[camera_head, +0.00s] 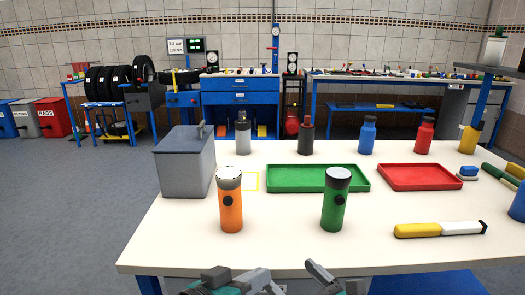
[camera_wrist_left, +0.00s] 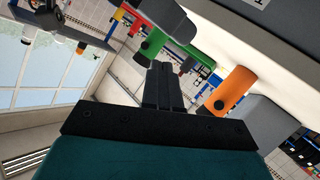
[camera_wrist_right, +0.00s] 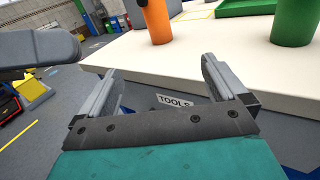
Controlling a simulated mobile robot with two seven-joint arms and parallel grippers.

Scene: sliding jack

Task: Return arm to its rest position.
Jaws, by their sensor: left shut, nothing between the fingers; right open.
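My left gripper (camera_wrist_left: 163,85) is shut and empty, its fingers together in the left wrist view. My right gripper (camera_wrist_right: 160,85) is open and empty, with a wide gap between its fingers in the right wrist view. It faces the front edge of the white table (camera_head: 290,250). In the head view parts of both grippers show low at the bottom edge, in front of the table and close together; which finger belongs to which is hard to tell there. Neither gripper touches anything on the table.
An orange flashlight (camera_head: 231,205) and a green flashlight (camera_head: 335,200) stand near the front. A grey box (camera_head: 186,168) is at left, a green tray (camera_head: 310,187) and red tray (camera_head: 420,184) behind. A yellow-and-white tool (camera_head: 440,229) lies front right. Floor at left is clear.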

